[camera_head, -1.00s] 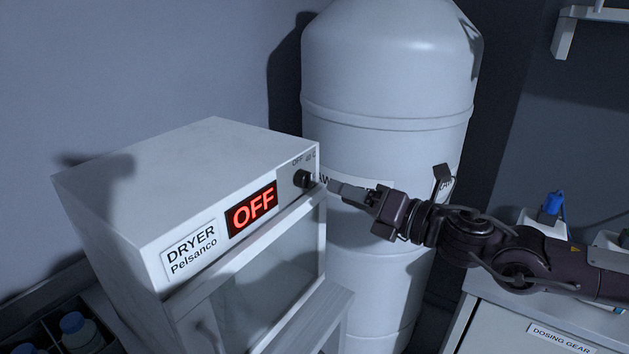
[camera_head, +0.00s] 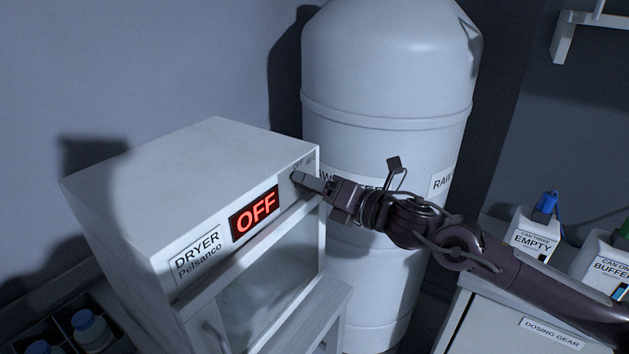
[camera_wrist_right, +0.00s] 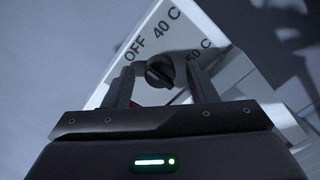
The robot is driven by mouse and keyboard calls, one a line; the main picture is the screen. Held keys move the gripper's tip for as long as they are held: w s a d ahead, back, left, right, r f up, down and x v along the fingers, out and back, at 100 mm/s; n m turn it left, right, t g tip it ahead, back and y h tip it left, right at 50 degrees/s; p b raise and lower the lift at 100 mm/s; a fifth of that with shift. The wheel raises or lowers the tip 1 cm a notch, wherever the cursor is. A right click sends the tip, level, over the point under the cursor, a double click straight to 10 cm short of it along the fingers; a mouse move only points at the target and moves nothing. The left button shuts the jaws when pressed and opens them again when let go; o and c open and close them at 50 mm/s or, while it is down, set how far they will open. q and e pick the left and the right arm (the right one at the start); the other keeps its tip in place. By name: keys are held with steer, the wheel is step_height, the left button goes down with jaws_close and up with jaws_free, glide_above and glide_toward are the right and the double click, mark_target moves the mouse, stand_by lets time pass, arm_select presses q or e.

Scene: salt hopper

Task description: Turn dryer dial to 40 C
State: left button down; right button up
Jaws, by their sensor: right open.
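The white dryer (camera_head: 150,190) stands at the left with a red display (camera_head: 254,213) reading OFF. In the right wrist view its black dial (camera_wrist_right: 160,73) shows beside the marks OFF, 40 C and a partly covered 50 C. The dial's light pointer line aims toward the OFF side. My right gripper (camera_head: 301,180) is at the dryer's front panel and covers the dial in the head view. In the right wrist view its open fingers (camera_wrist_right: 160,84) are on either side of the dial, with gaps showing. I cannot tell whether they touch it. My left gripper is not in view.
A tall white drum (camera_head: 385,90) stands close behind my right arm. A cabinet (camera_head: 530,325) labelled DOSING GEAR carries white cans, one marked EMPTY (camera_head: 535,235). Blue-capped bottles (camera_head: 90,328) sit in a crate at the lower left.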

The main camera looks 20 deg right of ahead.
steer(key=shift+c, duration=0.3)
steer(key=c, duration=0.9)
steer(key=shift+m, duration=4.8)
steer(key=shift+f, duration=0.1)
